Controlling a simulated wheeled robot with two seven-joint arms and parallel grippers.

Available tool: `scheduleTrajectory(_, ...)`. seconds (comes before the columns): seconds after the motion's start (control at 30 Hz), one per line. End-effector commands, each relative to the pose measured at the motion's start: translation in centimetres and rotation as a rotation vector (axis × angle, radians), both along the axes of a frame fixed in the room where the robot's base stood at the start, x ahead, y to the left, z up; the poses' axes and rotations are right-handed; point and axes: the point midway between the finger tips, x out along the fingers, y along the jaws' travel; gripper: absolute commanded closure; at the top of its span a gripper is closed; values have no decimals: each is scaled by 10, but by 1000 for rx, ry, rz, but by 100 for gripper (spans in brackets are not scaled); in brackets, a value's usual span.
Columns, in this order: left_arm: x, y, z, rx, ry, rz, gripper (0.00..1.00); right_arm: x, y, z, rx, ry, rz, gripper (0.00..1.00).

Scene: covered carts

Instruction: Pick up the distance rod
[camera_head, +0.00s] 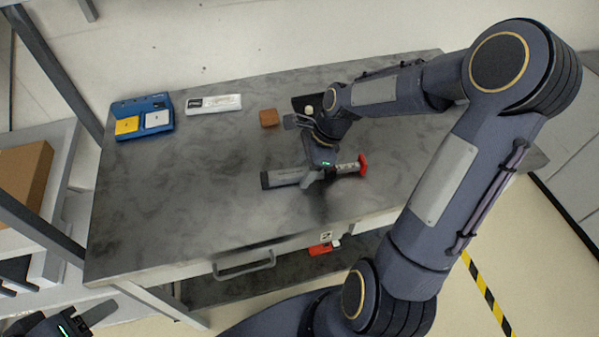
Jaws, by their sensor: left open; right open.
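A grey rod with a black left end and a red right end, which looks like the distance rod (283,178), lies on the dark grey cart top (190,215). My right gripper (314,178) is over the middle of the rod, pointing down, with its jaws open. One finger shows in front of the rod. The hand hides part of the rod, and I cannot tell whether the fingers touch it. My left gripper (85,322) is open and empty at the bottom left corner, partly cut off by the frame and away from the cart top.
A blue tray (144,133) with yellow and white pieces, a white box (214,104), a brown block (269,118) and a dark holder with a whitish round piece (308,109) stand along the back. The front left of the top is clear. A red item (319,249) lies below.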

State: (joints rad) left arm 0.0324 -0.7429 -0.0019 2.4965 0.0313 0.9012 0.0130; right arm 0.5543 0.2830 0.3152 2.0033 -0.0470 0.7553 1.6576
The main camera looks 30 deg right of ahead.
Motion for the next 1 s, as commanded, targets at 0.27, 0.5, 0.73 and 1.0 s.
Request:
scheduleTrajectory(0.27,0,0,0,0,0,0,50,1,3,-8,-1,-2,-1,49)
scheduleTrajectory(0.5,0,0,0,0,0,0,50,1,3,-8,-1,-2,0,73)
scheduleTrajectory(0.73,0,0,0,0,0,0,50,1,3,-8,-1,-2,0,100)
scheduleTrajectory(1.0,0,0,0,0,0,0,50,1,3,-7,-1,-3,0,100)
